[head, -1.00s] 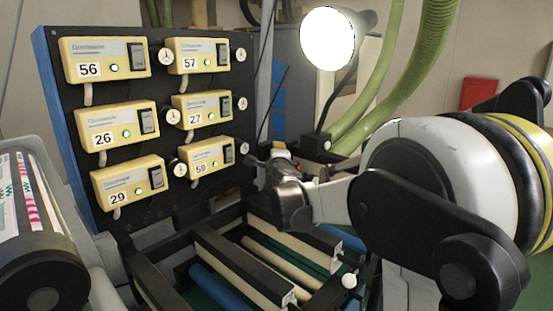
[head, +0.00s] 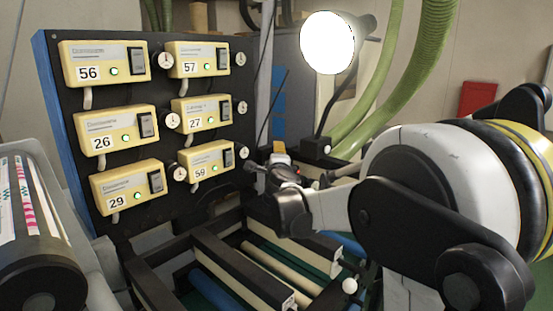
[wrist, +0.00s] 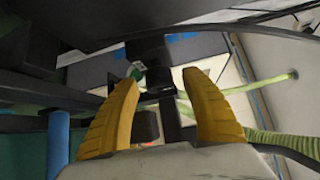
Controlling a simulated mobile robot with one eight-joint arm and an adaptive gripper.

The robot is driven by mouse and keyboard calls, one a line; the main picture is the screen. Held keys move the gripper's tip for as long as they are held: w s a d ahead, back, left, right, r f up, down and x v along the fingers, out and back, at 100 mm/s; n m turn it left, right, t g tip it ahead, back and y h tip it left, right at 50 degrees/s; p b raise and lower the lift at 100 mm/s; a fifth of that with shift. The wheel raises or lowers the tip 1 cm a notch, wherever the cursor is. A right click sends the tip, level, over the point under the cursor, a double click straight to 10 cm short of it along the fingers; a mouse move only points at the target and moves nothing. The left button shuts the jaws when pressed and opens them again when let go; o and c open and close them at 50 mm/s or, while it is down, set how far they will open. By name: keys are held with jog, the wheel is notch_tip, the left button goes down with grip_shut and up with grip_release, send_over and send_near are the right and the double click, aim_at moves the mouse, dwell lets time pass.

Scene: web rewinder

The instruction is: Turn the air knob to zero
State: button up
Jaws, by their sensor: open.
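My gripper (head: 270,172) is beside the lower right edge of the black panel, and small in the head view. In the wrist view its two yellow fingers (wrist: 160,85) stand apart, with no object clearly held between them. A dark block (wrist: 155,68) shows beyond the fingertips; I cannot tell whether it is the air knob. Round white dials with dark pointers, such as the lower right one (head: 243,152), sit beside the yellow boxes on the panel. None is clearly marked as air. My gripper and arm hide part of the area right of the panel.
The black panel (head: 150,212) carries several yellow boxes with numbers and switches. A printed roll (head: 25,220) stands at the left. Rollers and frame bars (head: 235,262) lie below. A bright lamp (head: 327,42) and green hoses (head: 420,70) are behind.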

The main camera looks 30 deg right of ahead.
jog(key=v, duration=1.2)
jog(key=shift+d, duration=0.1)
jog(key=d+f+m+g+y+p, duration=0.2)
jog(key=d+f+m+g+p, duration=0.15)
jog(key=d+p, duration=0.4)
notch_tip(320, 180, up, 5)
jog(key=w+a+n+t+y+p, duration=0.2)
jog(key=t+y+p, duration=0.1)
jog(key=y+p, duration=0.4)
jog(key=shift+h, duration=0.7)
jog(key=p+x, duration=0.3)
jog(key=x, duration=0.7)
jog(key=shift+w+a, duration=0.1)
jog(key=shift+a, duration=0.05)
